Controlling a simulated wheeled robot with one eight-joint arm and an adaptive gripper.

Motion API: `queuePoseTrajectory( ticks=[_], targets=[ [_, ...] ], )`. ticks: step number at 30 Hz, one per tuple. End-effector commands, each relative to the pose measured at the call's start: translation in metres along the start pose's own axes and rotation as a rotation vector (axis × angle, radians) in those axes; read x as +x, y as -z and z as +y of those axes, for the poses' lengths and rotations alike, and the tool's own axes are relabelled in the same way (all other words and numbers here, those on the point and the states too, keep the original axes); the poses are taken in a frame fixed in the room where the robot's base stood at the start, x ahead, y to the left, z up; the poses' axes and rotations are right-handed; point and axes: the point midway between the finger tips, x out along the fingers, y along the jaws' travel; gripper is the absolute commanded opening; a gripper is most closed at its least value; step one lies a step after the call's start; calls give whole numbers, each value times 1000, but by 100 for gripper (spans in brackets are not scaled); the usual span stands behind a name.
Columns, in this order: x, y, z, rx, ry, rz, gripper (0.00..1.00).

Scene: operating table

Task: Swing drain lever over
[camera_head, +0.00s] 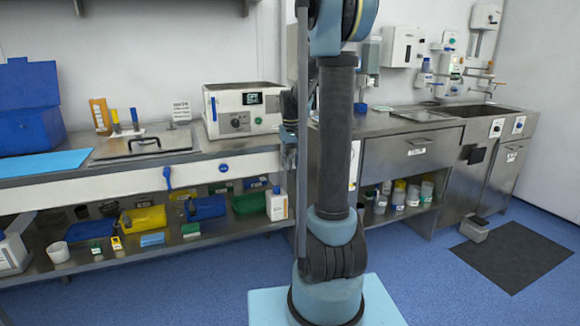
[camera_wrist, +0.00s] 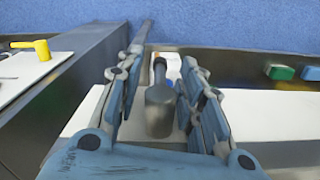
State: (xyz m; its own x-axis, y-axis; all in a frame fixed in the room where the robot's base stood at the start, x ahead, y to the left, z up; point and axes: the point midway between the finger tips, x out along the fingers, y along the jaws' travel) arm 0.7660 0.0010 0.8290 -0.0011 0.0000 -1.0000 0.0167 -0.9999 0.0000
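In the wrist view my gripper (camera_wrist: 162,62) is open, with its two fingers apart. A dark grey rounded handle-like piece (camera_wrist: 159,112) with a thin neck and an orange-brown tip lies between the fingers. Clear gaps show on both sides of it. It may be the drain lever, but I cannot tell for certain. In the head view my gripper (camera_head: 288,152) is by the counter's front edge, mostly hidden behind my arm. A blue lever (camera_head: 167,178) hangs on the white front panel (camera_head: 110,190), left of my gripper.
A white boxy device (camera_head: 243,112) stands on the steel counter, left of my arm. A lidded basin (camera_head: 145,145) is further left. A yellow handle (camera_wrist: 30,47) and a green block (camera_wrist: 280,72) show in the wrist view. Blue floor is open in front.

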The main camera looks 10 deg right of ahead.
Motion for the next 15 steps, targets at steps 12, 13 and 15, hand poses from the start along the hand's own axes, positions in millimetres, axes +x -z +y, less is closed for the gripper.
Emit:
queuePoseTrajectory(
  ticks=[12, 13, 15],
  targets=[
    [8, 0, 0, 0, 0, 0, 35],
    [8, 0, 0, 0, 0, 0, 32],
    [8, 0, 0, 0, 0, 0, 17]
  ],
)
